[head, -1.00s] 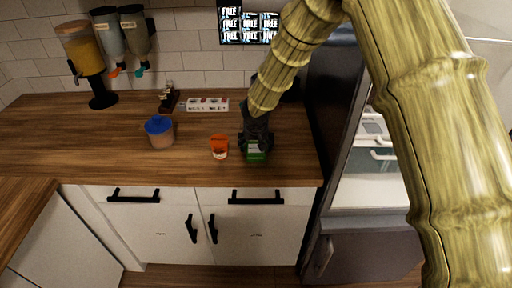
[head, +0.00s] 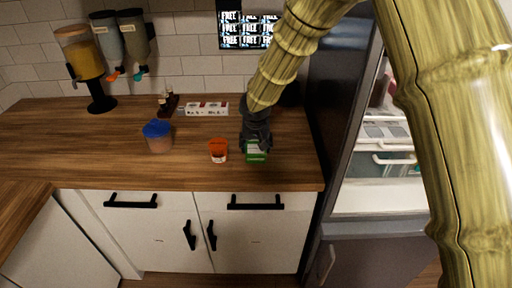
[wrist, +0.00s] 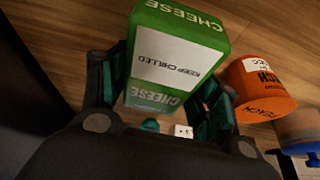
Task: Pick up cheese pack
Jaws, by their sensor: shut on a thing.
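The cheese pack (wrist: 178,55) is a green box with a white label reading "KEEP CHILLED" and "CHEESE" lettering. In the head view the cheese pack (head: 256,156) is at the counter's front right, below my gripper (head: 256,145). In the wrist view my gripper (wrist: 160,95) has its teal-padded fingers on either side of the pack's near end, shut on it. I cannot tell whether the pack touches the counter or is slightly raised.
An orange tub (head: 218,151) stands just left of the pack. A blue-lidded jar (head: 158,136) is farther left. A white box (head: 206,109) and dispensers (head: 90,65) are behind. The open fridge (head: 375,195) is to the right. The counter's left part is clear.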

